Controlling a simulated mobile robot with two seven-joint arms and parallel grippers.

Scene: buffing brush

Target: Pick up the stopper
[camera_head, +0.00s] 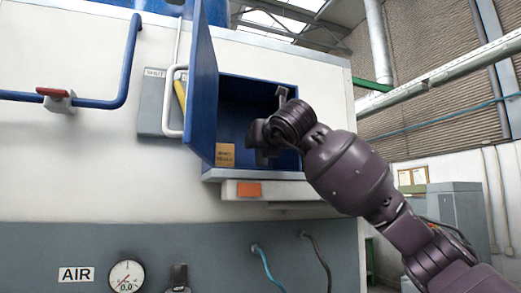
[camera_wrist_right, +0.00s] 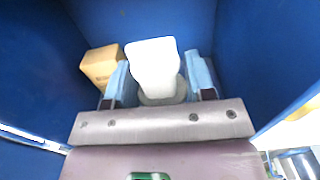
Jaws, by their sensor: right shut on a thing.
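My right gripper (camera_head: 262,138) reaches into an open blue cabinet (camera_head: 238,105) set in the white machine wall. In the right wrist view the gripper (camera_wrist_right: 159,74) has its two light blue fingers on either side of a pale white block with a grey rounded part below it, which I take to be the stopper (camera_wrist_right: 153,62). The gripper is shut on it. In the head view the stopper cannot be made out clearly behind the gripper and wrist. My left gripper is not in view.
A small cardboard box (camera_head: 225,155) stands in the cabinet's left front corner, close to the left finger in the wrist view (camera_wrist_right: 99,65). The blue door (camera_head: 202,85) stands open on the left. A grey T-shaped piece (camera_head: 282,94) shows above my wrist.

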